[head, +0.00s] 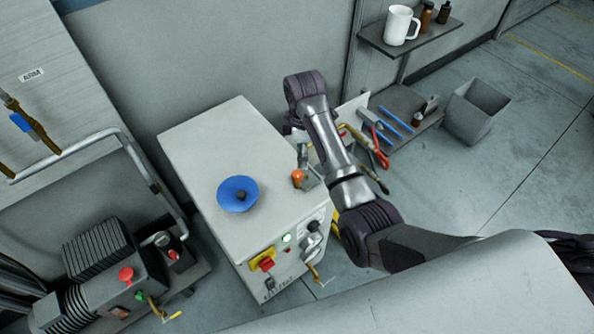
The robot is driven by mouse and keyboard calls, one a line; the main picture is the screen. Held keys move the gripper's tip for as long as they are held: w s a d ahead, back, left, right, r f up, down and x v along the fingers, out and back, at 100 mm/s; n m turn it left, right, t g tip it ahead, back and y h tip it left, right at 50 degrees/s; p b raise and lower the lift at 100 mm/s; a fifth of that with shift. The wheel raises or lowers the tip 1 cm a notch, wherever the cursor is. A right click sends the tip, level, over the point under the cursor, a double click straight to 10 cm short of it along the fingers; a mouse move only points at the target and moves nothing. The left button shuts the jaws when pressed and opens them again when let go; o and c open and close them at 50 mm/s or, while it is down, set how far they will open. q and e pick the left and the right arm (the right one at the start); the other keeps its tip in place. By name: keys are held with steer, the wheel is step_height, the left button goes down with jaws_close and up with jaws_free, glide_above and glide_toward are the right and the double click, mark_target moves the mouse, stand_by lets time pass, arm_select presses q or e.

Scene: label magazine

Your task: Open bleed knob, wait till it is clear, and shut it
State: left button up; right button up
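A light grey cabinet (200,140) stands in the middle of the head view. A small orange knob (298,176) sits at its right top edge, and I cannot tell for sure whether it is the bleed knob. A blue dish (236,196) with a dark centre lies on the cabinet top. My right arm comes in from the right and bends over the cabinet's right side. My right gripper (303,158) seems to be just above the orange knob, partly hidden by the arm; its fingers and any contact are unclear. My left gripper is out of view.
The cabinet front carries a red-and-yellow switch (264,260) and a green lamp (287,238). A motor unit (98,250) with pipes stands at left. A shelf (425,38) with a mug (398,25), a tool bench (405,100) and a grey bin (474,112) are at right.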

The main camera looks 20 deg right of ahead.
mark_target(297, 174)
steer(key=shift+n, duration=0.7)
steer(key=f, duration=0.4)
steer(key=w+f, duration=0.1)
steer(key=f, duration=0.6)
steer(key=shift+w+a+f, duration=0.35)
steer(key=shift+a, duration=0.05)
steer(key=shift+c, duration=0.4)
jaws_close()
